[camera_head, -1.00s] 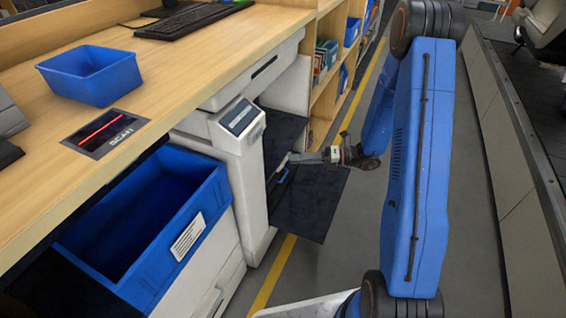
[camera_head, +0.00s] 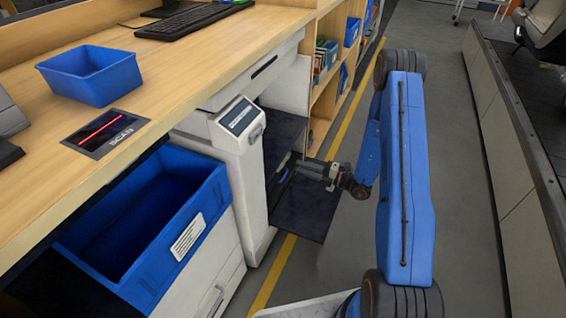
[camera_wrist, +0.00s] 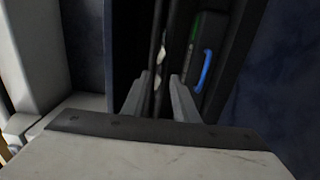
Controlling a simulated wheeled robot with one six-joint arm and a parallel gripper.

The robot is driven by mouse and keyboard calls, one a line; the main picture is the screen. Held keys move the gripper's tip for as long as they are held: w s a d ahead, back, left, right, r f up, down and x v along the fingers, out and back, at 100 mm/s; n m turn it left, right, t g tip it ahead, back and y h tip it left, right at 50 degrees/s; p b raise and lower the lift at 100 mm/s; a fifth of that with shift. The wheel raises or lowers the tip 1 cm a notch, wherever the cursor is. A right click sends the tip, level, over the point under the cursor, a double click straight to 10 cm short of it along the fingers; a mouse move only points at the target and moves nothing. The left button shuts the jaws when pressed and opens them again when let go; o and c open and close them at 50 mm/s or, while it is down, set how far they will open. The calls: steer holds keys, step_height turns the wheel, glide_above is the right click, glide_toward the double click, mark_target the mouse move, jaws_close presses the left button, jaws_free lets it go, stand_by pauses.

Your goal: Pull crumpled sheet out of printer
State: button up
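The white printer (camera_head: 254,175) stands under the counter with its dark side door (camera_head: 308,208) swung open. My gripper (camera_wrist: 160,88) reaches into the opening, and its fingers are apart, one on each side of a narrow dark gap. Small crumpled white bits, apparently the sheet's edge (camera_wrist: 161,52), show in that gap, between and beyond the fingertips. Most of the sheet is hidden by dark parts. A blue handle (camera_wrist: 206,70) and a green mark (camera_wrist: 193,32) lie right of the fingers. In the head view the fingertips are too small to make out.
A large blue bin (camera_head: 150,262) stands in front of the printer. A small blue tray (camera_head: 92,78), a scanner plate (camera_head: 105,134) and a keyboard (camera_head: 185,22) sit on the counter (camera_head: 195,75). Shelves (camera_head: 325,100) stand beyond. A conveyor side (camera_head: 508,150) borders the floor aisle on the right.

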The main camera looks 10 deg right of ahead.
steer(key=x, duration=0.7)
steer(key=shift+a, duration=0.15)
steer(key=shift+w, duration=0.15)
jaws_close()
